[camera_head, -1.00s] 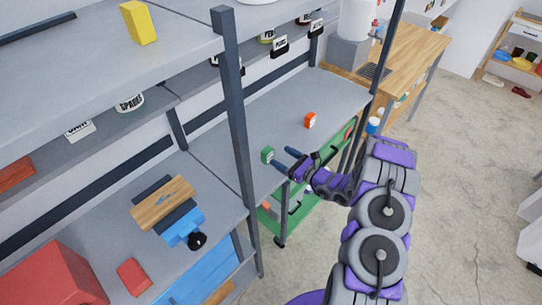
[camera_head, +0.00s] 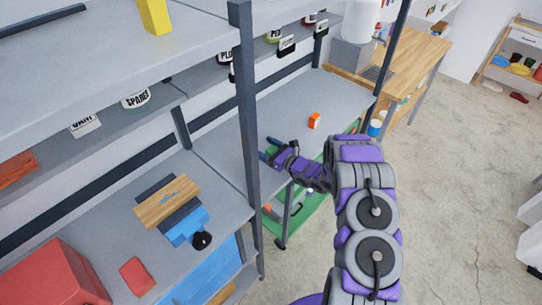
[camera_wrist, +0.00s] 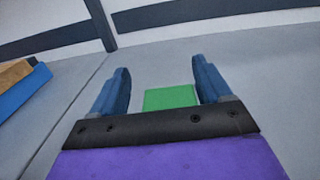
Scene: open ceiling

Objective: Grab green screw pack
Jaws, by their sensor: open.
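The green screw pack (camera_wrist: 170,97) is a small green block on the grey shelf. In the wrist view it lies between the two blue fingers of my gripper (camera_wrist: 160,88), nearer the right finger, with a gap on the left. The fingers are apart, and I cannot tell whether either touches the pack.
An orange pack (camera_head: 314,121) stands farther along the same shelf. The dark post (camera_head: 247,110) is close to my gripper's left. A wooden block with a blue clamp (camera_head: 184,227) and a red box (camera_head: 137,277) lie on the nearer shelf section. Shelf between gripper and orange pack is clear.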

